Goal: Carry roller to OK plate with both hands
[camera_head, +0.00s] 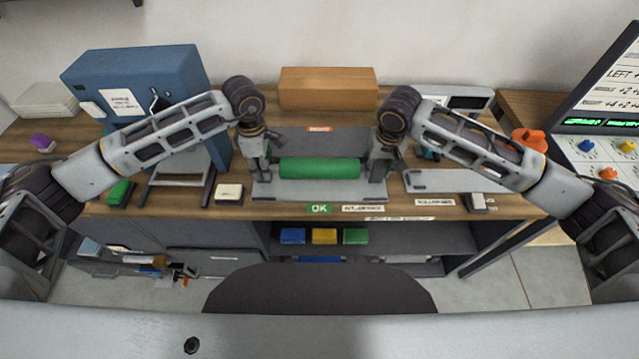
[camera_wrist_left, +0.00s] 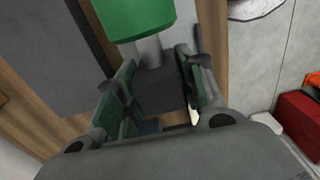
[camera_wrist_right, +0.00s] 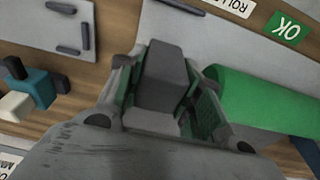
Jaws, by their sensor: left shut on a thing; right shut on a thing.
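The green roller (camera_head: 319,168) lies level, left to right, between my two grippers. It also shows in the left wrist view (camera_wrist_left: 135,15) and the right wrist view (camera_wrist_right: 270,100). The grey OK plate (camera_head: 318,190) is beneath and in front of it, with a green OK label (camera_head: 319,208) at its front edge. My left gripper (camera_head: 262,172) is shut on the roller's left end, around a grey shaft. My right gripper (camera_head: 379,170) is shut on its right end, where a grey block shows between the fingers. I cannot tell the gap between roller and plate.
A grey plate with a red label (camera_head: 319,129) lies behind the roller. A cardboard box (camera_head: 328,88) stands at the back, a blue machine (camera_head: 140,85) at the left. A white block (camera_head: 228,194) lies left of the plate. Coloured boxes (camera_head: 324,236) sit on the shelf below.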

